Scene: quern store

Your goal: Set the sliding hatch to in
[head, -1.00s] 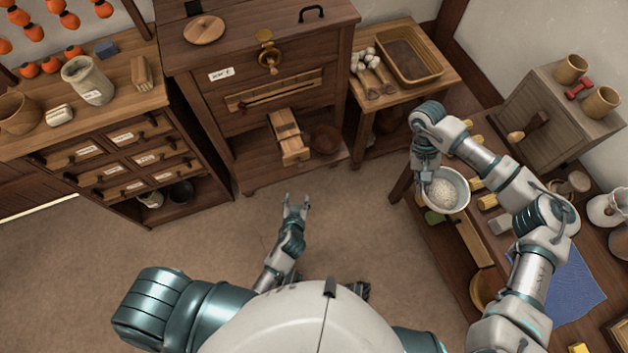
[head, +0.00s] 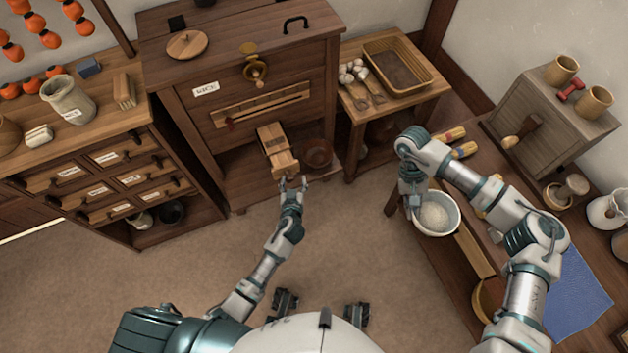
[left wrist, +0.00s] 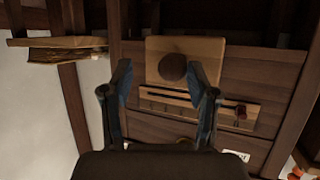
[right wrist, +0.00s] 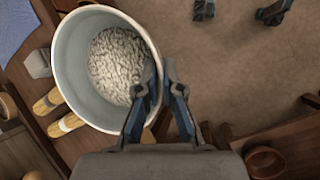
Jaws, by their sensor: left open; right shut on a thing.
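A wooden piece (head: 272,138), which I take for the sliding hatch, sticks out from the lower front of the dark wooden cabinet (head: 190,62). In the left wrist view its pale board (left wrist: 208,50) has a round dark knob (left wrist: 172,68). My left gripper (head: 292,183) is open just in front of it. In the left wrist view the knob appears between the open fingers (left wrist: 165,80); whether they reach around it I cannot tell. My right gripper (right wrist: 165,85) is shut on the rim of a white bowl (right wrist: 65,50) with pale grains, over the right table's edge.
The drawer chest (head: 95,150) is on the left, and the right table (head: 500,262) is crowded. The floor between is clear.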

